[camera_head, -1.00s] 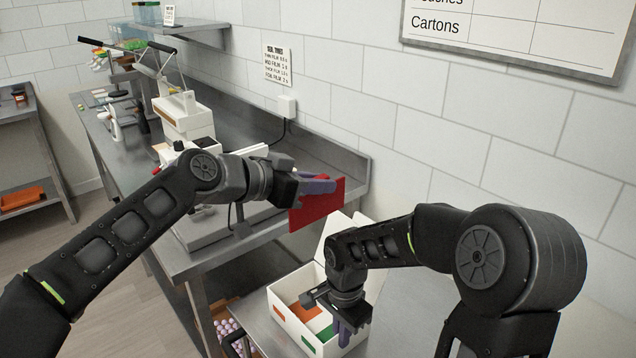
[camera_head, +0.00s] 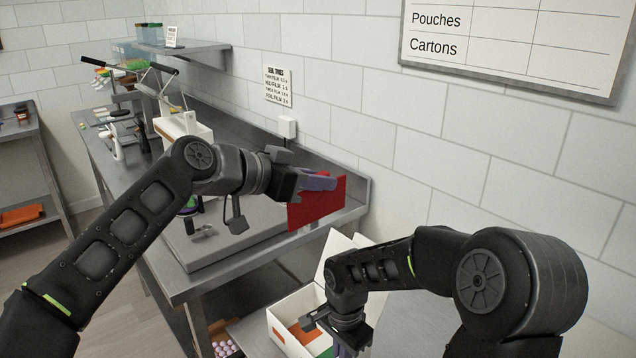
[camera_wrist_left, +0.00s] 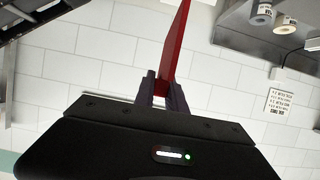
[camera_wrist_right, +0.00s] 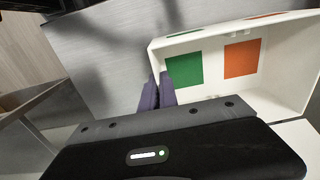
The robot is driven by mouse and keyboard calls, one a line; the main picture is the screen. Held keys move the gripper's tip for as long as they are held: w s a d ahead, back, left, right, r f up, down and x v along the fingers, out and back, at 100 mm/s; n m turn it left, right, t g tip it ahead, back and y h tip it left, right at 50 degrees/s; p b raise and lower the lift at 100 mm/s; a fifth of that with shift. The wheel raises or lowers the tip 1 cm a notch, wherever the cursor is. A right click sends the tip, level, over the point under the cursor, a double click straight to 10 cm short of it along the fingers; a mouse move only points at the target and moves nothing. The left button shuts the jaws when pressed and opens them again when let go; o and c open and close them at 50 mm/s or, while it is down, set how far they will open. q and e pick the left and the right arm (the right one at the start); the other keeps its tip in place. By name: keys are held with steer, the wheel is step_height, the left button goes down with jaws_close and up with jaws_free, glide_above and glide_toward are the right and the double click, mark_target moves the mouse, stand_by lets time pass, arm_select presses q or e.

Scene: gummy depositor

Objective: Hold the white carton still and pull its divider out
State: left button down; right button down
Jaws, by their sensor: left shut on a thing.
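The divider is a thin red panel (camera_head: 315,208), held up in the air by my left gripper (camera_head: 322,183) and clear of the carton. In the left wrist view the divider (camera_wrist_left: 178,42) stands up between the closed fingers. The white carton (camera_head: 297,302) is open, below and to the right, with its flap raised. Orange and green patches show inside it. My right gripper (camera_head: 349,343) is at the carton's near right side. In the right wrist view the carton (camera_wrist_right: 296,80) has its side wall between the two fingers (camera_wrist_right: 159,92), which look shut on it.
The carton stands on a low metal surface (camera_head: 250,335). A steel bench (camera_head: 176,275) with a grey flat-topped unit (camera_head: 215,243) and a white machine (camera_head: 180,128) is to the left. A tiled wall is behind. Pale balls (camera_head: 224,346) show in a box below.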

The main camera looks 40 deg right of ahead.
stand_by(0.4)
steer(key=shift+c, duration=1)
jaws_free()
stand_by(0.4)
arm_select(q)
steer(key=shift+f, duration=0.15)
arm_select(e)
step_height(320, 180, up, 12)
stand_by(0.8)
